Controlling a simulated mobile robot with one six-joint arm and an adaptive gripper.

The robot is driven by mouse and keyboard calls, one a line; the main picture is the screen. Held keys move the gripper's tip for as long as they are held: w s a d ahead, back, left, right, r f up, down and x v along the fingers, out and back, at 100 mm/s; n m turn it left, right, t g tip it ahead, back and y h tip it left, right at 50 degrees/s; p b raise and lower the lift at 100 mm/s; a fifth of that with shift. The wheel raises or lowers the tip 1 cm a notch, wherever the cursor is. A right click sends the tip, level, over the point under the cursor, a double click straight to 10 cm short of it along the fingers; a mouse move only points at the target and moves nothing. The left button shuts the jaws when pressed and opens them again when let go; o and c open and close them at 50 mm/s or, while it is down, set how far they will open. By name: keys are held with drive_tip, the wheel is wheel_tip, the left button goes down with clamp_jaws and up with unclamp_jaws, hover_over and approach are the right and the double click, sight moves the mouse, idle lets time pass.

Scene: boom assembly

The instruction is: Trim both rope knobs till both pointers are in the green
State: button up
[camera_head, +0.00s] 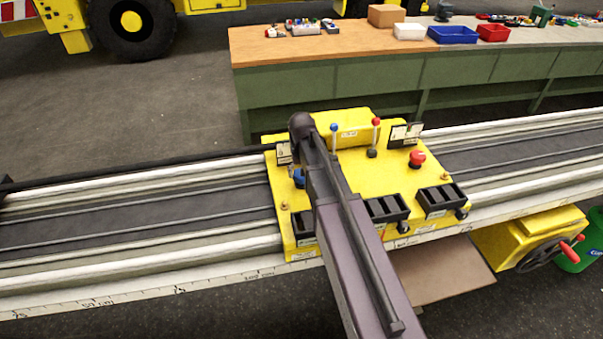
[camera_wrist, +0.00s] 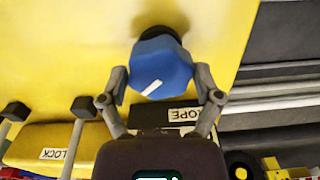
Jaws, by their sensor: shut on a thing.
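My gripper (camera_wrist: 163,84) is shut on a blue knob (camera_wrist: 160,66), with one finger on each side of it. The knob has a white line pointing to the lower left. A black plate with a partly hidden label ending in "OPE" (camera_wrist: 188,115) lies just below it. In the head view the blue knob (camera_head: 299,180) shows at the left of the yellow panel (camera_head: 395,165), partly covered by my arm. A red knob (camera_head: 417,158) stands at the panel's right. A right plate with white faces (camera_head: 406,133) and a left one (camera_head: 284,153) stand behind; no pointer is readable.
A blue-topped lever (camera_head: 334,128) and a red-topped lever (camera_head: 376,123) rise behind my arm. Black boxes (camera_head: 441,198) line the panel's front. A handwheel (camera_head: 545,254) is at the lower right. A workbench (camera_head: 300,45) with bins stands behind.

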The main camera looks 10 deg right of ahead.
drive_tip(key=m, duration=0.6)
idle(0.4)
drive_tip(key=o, duration=0.9)
drive_tip(key=shift+n, duration=0.3)
